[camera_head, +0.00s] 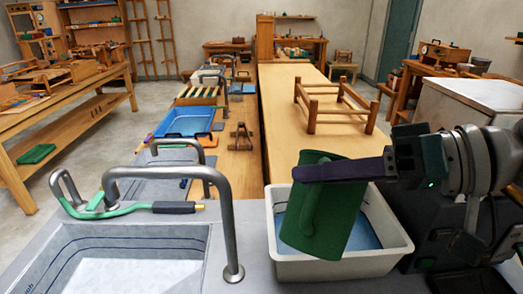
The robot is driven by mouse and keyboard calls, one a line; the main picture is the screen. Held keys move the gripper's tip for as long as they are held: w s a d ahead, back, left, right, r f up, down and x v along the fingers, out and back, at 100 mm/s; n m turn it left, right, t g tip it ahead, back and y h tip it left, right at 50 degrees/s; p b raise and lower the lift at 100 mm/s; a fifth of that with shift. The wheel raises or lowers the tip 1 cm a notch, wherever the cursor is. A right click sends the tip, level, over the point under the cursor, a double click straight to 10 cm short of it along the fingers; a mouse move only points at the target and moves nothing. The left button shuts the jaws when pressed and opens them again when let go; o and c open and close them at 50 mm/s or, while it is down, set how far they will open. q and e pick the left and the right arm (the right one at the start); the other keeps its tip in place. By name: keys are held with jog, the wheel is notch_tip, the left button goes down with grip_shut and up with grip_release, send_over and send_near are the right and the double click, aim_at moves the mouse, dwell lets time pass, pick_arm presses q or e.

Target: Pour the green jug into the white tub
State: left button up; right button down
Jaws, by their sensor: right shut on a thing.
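The green jug (332,226) is tilted over the white tub (362,265), with its lower part in front of or inside the tub's opening. My right gripper (345,170) comes in from the right and is shut on the green jug near its top. The white tub stands on the grey counter, and a blue surface shows inside it. The jug hides part of the tub's inside. I cannot tell whether anything is flowing from the jug. My left gripper is not in view.
A sink (120,258) with a curved metal rail (165,172) lies left of the tub. A green hose (110,212) with a black nozzle rests behind the sink. A wooden frame (335,105) stands on the long table behind. A blue tray (184,121) sits further back left.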

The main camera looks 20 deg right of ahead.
jog(key=shift+w+d+r+m+y, duration=0.15)
jog(key=shift+w+d+r+m, duration=0.15)
jog(key=shift+r, duration=0.25)
jog(key=shift+w+d+r+m+y, duration=0.2)
jog(key=shift+r+m, duration=0.1)
jog(key=shift+r, duration=0.3)
jog(key=shift+w+d+r, duration=0.1)
jog(key=shift+w+d+r+m+g+y, duration=0.15)
jog(key=shift+w+d+r+m+g, duration=0.1)
jog(key=shift+r, duration=0.1)
jog(key=shift+w+d+r+m+g+y, duration=0.1)
jog(key=shift+r+m+g, duration=0.05)
jog(key=shift+r+m, duration=0.15)
jog(key=shift+w+d+r+p, duration=0.1)
jog(key=shift+r+p, duration=0.15)
jog(key=shift+p, duration=0.05)
jog(key=shift+w+d+r+m, duration=0.1)
jog(key=shift+d+r+m, duration=0.05)
jog(key=shift+r+m, duration=0.1)
jog(key=shift+w, duration=0.1)
